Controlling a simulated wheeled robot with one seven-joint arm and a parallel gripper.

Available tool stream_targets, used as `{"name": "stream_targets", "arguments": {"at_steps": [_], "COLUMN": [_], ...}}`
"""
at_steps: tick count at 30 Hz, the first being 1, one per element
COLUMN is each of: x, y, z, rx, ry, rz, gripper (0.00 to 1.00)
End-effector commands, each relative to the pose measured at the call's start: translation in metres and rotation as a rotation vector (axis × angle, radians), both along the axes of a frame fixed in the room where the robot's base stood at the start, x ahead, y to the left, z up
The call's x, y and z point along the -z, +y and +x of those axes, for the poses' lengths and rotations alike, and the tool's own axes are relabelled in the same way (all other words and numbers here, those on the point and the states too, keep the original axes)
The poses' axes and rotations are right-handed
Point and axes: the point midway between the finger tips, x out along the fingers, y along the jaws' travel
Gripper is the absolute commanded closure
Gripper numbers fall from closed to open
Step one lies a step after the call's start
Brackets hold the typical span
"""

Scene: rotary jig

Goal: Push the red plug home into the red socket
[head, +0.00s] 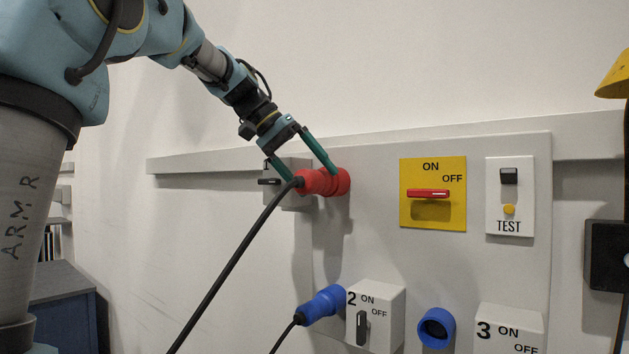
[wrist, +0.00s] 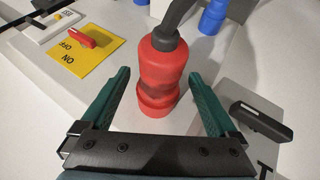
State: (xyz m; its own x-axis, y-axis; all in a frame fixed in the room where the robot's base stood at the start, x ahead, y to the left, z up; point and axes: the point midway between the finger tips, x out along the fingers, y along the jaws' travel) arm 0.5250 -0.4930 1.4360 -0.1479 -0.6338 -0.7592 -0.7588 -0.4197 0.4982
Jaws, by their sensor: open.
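The red plug (head: 316,182) with its black cable is at the red socket (head: 343,181) on the left of the grey panel. The plug's front meets the socket; how deep it sits I cannot tell. In the wrist view the plug (wrist: 163,65) stands in the middle, its cable end towards the top, with the socket (wrist: 157,107) below it. My gripper (head: 312,175) is open, its green fingers on either side of the plug. In the wrist view my gripper (wrist: 160,76) shows gaps between both fingers and the plug.
A switch box (head: 290,196) sits just left of the socket, close to one finger. A yellow ON/OFF plate with a red handle (head: 428,193) and a TEST switch (head: 510,196) are to the right. A blue plug (head: 322,305) and an empty blue socket (head: 436,328) are lower down.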

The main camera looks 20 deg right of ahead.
Motion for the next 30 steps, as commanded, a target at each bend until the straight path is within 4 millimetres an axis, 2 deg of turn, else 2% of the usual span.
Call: {"name": "stream_targets", "arguments": {"at_steps": [9,15,30], "x": [-0.046,-0.067,-0.073], "y": [0.039,0.056,0.061], "z": [0.010,0.014,0.014], "rx": [-0.003,-0.003,-0.001], "ry": [-0.005,-0.003,-0.001], "rz": [-0.003,-0.002,0.000], "gripper": [0.06,0.06,0.06]}}
